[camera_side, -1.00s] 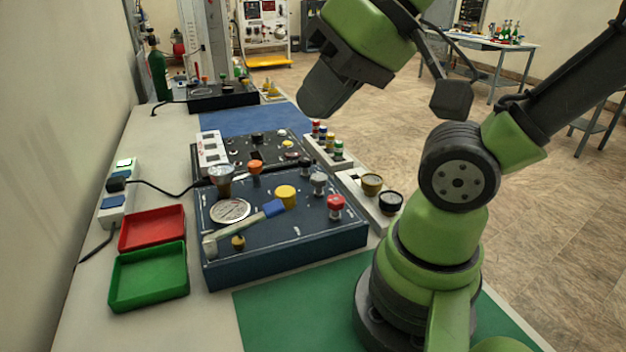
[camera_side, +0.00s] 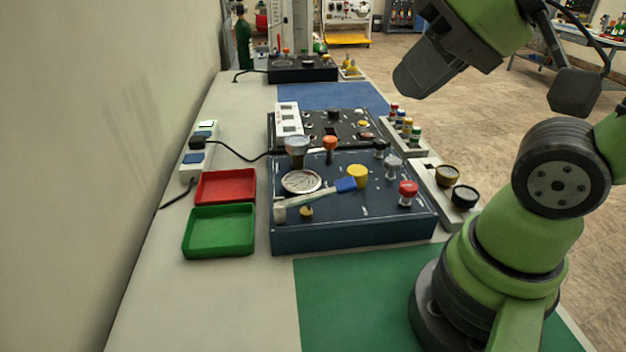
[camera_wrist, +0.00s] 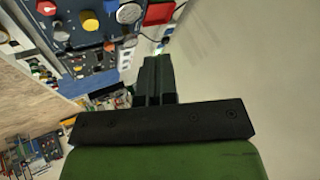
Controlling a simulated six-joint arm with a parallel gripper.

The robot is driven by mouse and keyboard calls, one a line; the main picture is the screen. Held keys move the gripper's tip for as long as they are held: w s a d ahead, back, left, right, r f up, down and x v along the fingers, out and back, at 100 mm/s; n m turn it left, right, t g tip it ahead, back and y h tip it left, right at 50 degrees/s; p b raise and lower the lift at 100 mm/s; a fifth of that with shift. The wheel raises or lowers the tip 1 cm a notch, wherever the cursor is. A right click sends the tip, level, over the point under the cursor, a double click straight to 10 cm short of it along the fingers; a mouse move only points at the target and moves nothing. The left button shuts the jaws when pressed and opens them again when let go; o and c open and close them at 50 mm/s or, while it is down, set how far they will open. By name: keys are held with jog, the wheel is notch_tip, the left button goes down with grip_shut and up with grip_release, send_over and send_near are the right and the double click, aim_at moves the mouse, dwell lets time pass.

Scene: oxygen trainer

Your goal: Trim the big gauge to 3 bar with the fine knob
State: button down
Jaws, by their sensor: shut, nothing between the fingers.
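The big gauge (camera_side: 301,181) is a white round dial on the dark blue panel (camera_side: 345,238); it also shows in the wrist view (camera_wrist: 130,13). Its reading is too small to tell. The panel bears a yellow knob (camera_side: 357,176), a red knob (camera_side: 408,190), an orange knob (camera_side: 329,144), a grey knob (camera_side: 393,165) and a small brass knob (camera_side: 306,213). I cannot tell which is the fine knob. A lever with a blue grip (camera_side: 345,185) lies in front of the gauge. My gripper (camera_side: 408,84) is shut and empty, above the panel and clear of it.
A red tray (camera_side: 226,187) and a green tray (camera_side: 218,232) lie left of the panel. A power strip (camera_side: 197,155) with a black cable is behind them. A black panel (camera_side: 350,128) stands behind the blue one. A green mat (camera_side: 350,300) in front is clear.

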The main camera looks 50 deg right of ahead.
jog(key=c, duration=1.8)
grip_release()
jog(key=shift+c, duration=0.2)
jog(key=o, duration=1.1)
jog(key=shift+w+d, duration=0.15)
jog(key=shift+w, duration=0.1)
jog(key=shift+o, duration=0.2)
jog(key=w+d+f+g+h, duration=0.1)
jog(key=w+d+g, duration=0.1)
jog(key=w+d, duration=0.2)
jog(key=shift+w+d+f+n+h, duration=0.2)
jog(key=shift+d+f+n+h, duration=0.1)
jog(key=shift+n, duration=0.1)
jog(key=n+g, duration=0.3)
jog(key=g, duration=0.2)
send_over(394, 160)
notch_tip(394, 160, down, 12)
jog(key=shift+f, duration=0.15)
notch_tip(394, 160, down, 9)
jog(key=shift+r, duration=0.1)
